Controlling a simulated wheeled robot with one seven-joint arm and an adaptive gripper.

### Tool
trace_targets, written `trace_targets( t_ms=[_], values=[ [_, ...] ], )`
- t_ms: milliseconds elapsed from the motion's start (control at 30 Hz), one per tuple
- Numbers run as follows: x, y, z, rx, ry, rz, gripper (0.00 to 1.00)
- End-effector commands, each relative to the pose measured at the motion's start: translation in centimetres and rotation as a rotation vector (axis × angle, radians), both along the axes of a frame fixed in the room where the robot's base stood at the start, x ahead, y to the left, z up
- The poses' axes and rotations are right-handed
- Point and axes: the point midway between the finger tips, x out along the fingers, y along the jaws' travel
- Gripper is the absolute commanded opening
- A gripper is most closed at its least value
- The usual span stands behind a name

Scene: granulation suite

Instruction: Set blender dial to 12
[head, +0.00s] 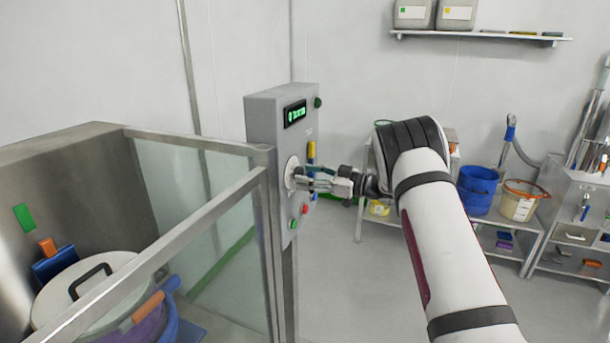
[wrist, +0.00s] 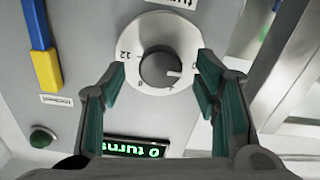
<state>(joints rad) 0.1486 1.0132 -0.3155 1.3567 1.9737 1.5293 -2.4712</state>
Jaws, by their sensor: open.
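The blender dial is a dark round knob (wrist: 155,71) on a white numbered plate (wrist: 158,30), on the grey control panel (head: 268,118). The knob's white mark points right in the wrist view, away from the 12 at the plate's left. The dial plate also shows edge-on in the head view (head: 290,172). My gripper (head: 304,178) is at the panel front, open, its fingers on either side of the knob. In the wrist view a gap shows between each fingertip and the knob. A green display (wrist: 135,149) appears upside down and reads 0 turns.
Below the dial are a green button (head: 294,223) and a red button (head: 305,209). A yellow and blue handle (wrist: 42,45) is beside the dial. A glass-sided enclosure (head: 195,190) stands left of the panel. Shelving with a blue bucket (head: 477,190) stands behind my arm.

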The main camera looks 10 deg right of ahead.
Motion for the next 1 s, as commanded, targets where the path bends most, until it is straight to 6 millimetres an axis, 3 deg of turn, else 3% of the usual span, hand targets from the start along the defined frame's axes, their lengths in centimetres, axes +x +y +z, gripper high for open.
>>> trace_targets(
  t_ms=[467, 667, 1000],
  values=[
    [0.79, 1.09, 0.02, 0.0, 0.0, 0.0, 0.56],
    [0.77, 1.08, 0.03, 0.0, 0.0, 0.0, 0.11],
    [0.8, 1.05, -0.02, 0.016, 0.022, 0.0, 0.08]
  ],
)
